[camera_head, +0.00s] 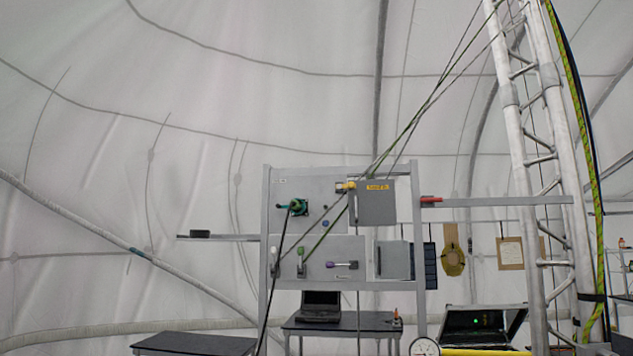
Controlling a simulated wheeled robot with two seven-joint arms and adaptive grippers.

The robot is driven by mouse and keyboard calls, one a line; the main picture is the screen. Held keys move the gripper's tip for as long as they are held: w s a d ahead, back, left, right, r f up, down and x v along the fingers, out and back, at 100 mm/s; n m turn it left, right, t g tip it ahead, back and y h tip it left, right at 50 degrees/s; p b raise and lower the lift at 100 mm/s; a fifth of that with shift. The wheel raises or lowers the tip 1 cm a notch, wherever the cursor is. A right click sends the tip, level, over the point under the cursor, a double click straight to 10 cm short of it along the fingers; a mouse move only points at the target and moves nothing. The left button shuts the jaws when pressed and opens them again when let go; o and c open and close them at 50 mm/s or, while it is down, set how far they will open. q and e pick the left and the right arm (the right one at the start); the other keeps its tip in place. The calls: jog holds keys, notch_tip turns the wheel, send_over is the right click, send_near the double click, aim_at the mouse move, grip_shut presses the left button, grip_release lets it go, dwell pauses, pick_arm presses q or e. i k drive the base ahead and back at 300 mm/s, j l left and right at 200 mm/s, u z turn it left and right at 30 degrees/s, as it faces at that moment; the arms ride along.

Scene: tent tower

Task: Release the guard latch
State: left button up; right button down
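A grey panel frame (267,200) stands in the middle of the head view. A closed grey box or cover (376,207) with a small yellow label sits at its upper right. A small yellow latch-like part (346,186) is at that cover's upper left edge. I cannot tell for sure whether it is the guard latch, or whether it is fastened. A teal round fitting (298,206) with a dark hose is on the upper left plate. Neither of my grippers shows in this view.
The lower plate has green (301,262), white and purple (342,265) handles. A red handle (431,200) is on the right rail. A laptop (319,306) stands on a dark table (350,322). An open case (482,326) and a metal lattice mast (545,150) are at right.

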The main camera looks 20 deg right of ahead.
aim_at(351, 185)
jog(key=i+j, duration=0.15)
jog(key=j, duration=0.15)
jog(key=i+j+z, duration=0.1)
jog(key=j, duration=0.25)
jog(key=i+j, duration=0.15)
jog(key=j, duration=0.2)
jog(key=i+j, duration=0.1)
jog(key=j, duration=0.2)
jog(key=z, duration=0.05)
